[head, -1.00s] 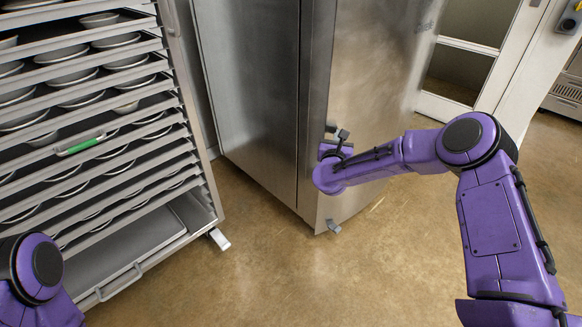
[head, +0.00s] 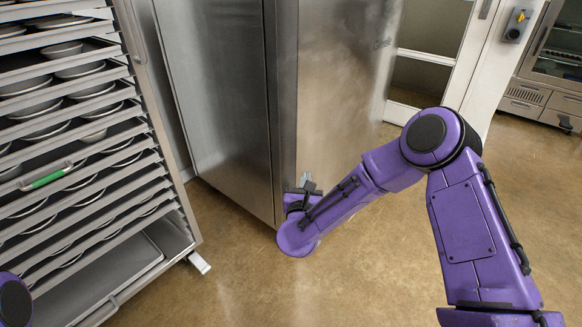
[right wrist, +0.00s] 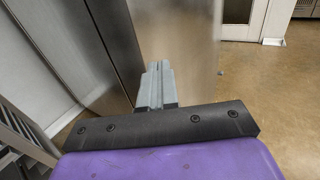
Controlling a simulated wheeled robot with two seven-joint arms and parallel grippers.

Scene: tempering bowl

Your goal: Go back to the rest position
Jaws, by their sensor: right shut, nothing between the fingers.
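My right gripper (head: 305,181) is at the end of the purple right arm, in front of the lower part of the steel cabinet (head: 340,90). In the right wrist view its grey fingers (right wrist: 157,85) are together with nothing between them. They point toward the cabinet; I cannot tell how wide the gap to it is. Of my left arm only a purple joint shows at the lower left edge of the head view; its gripper is out of view.
A steel rack (head: 160,130) with several shelves of bowls stands at the left, with a green-handled item (head: 46,178) on one shelf. A foot (head: 199,262) sticks out at its base. The brown floor (head: 250,285) in front is clear. A white door frame (head: 490,65) is at the right.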

